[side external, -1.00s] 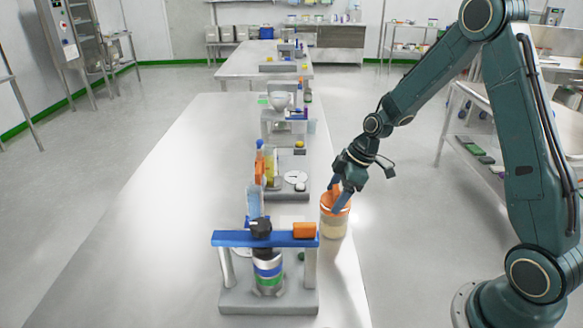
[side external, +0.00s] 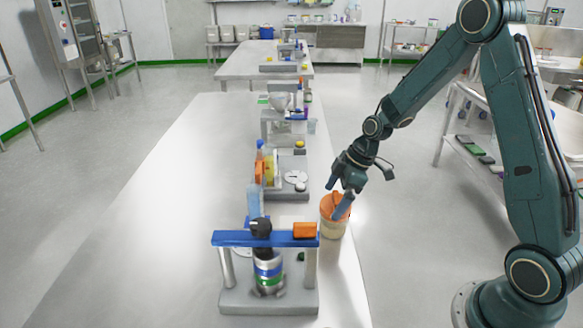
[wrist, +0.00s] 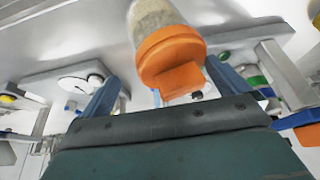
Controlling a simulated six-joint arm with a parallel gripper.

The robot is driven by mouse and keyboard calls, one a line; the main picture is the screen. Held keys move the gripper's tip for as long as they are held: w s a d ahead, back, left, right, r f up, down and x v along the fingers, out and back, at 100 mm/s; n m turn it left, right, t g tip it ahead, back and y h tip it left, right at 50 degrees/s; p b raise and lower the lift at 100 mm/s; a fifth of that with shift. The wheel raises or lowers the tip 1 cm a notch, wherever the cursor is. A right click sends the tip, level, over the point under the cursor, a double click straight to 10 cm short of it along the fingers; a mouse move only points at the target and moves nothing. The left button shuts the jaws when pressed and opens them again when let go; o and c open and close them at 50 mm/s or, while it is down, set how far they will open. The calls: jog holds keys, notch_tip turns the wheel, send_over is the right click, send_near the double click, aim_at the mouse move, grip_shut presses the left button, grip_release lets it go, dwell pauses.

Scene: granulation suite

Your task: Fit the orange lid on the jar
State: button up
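The jar (side external: 332,229) stands upright on the bench near its right edge, with pale beige contents. The orange lid (side external: 328,203) sits on its mouth and looks level. In the wrist view the lid (wrist: 168,50), with its block-shaped grip (wrist: 180,82), covers the end of the jar (wrist: 152,17). My gripper (side external: 339,201) is at the lid from above. Its blue fingers stand apart on either side of the grip, with gaps, so my gripper (wrist: 168,80) is open and holds nothing. Whether the lid is fully seated cannot be told.
A press-like stand with a blue crossbar (side external: 281,239) is close in front and left of the jar. A grey station (side external: 290,191) with a white dial and bottles lies behind. The left half of the bench (side external: 150,210) is clear.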

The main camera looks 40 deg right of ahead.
jog(key=shift+s+d+f, duration=0.15)
jog(key=shift+d+f, duration=0.15)
jog(key=shift+d, duration=0.15)
jog(key=shift+a+v, duration=0.25)
jog(key=shift+v, duration=1.75)
jog(key=shift+a+v, duration=0.2)
jog(key=shift+v, duration=1.8)
jog(key=shift+r, duration=0.3)
jog(key=shift+r, duration=0.1)
jog(key=shift+s+a+r, duration=0.1)
jog(key=shift+a+r, duration=0.2)
jog(key=shift+r, duration=0.15)
jog(key=s+a+r+m+h, duration=0.2)
jog(key=s+a+r+m, duration=0.25)
jog(key=s+r, duration=0.4)
jog(key=s+a+r+m+t, duration=0.1)
jog(key=s+r+m, duration=0.1)
jog(key=s, duration=0.4)
jog(key=s+a+r+m+t+h, duration=0.1)
jog(key=s+a+r+m, duration=0.1)
jog(key=s, duration=0.5)
jog(key=shift+s+a+r+m, duration=0.25)
jog(key=shift+s+r+m, duration=0.05)
jog(key=shift+r+m, duration=0.1)
